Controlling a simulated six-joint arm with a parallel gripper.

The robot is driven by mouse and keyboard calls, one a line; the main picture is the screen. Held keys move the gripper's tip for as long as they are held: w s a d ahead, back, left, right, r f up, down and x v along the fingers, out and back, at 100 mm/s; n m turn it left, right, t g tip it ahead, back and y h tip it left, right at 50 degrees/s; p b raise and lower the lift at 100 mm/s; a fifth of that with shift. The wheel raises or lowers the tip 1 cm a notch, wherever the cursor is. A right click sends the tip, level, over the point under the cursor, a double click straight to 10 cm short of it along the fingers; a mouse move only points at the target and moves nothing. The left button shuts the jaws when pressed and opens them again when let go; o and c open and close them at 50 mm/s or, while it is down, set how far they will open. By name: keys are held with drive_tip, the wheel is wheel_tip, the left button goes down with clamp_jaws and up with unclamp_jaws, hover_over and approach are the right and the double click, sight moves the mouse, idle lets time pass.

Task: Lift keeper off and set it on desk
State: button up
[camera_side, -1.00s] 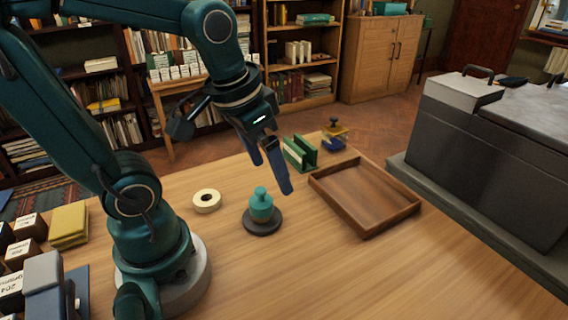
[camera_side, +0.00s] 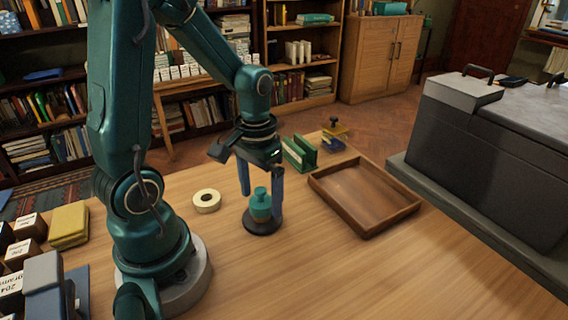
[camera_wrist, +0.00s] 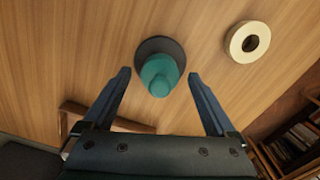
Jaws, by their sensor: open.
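The keeper appears to be the teal knobbed piece (camera_side: 261,205), upright on a dark round base (camera_side: 262,226) on the desk (camera_side: 330,265). In the wrist view the teal piece (camera_wrist: 160,75) lies between and just beyond the fingertips, with the dark base (camera_wrist: 150,47) behind it. My gripper (camera_side: 262,204) is open and points down, one finger to each side of the teal piece. It also shows in the wrist view (camera_wrist: 158,73), with a gap visible at each finger. Whether either finger touches the piece in the side view is hard to tell.
A cream tape ring (camera_side: 207,201) lies left of the base. Yellow pads (camera_side: 69,225) lie far left. The front desk area is clear.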

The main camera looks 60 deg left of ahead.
sight(260, 189)
drive_tip(key=shift+f, duration=0.15)
drive_tip(key=c, duration=1.4)
drive_tip(key=shift+r, duration=0.7)
drive_tip(key=shift+c, duration=0.2)
drive_tip(key=shift+r, duration=1.2)
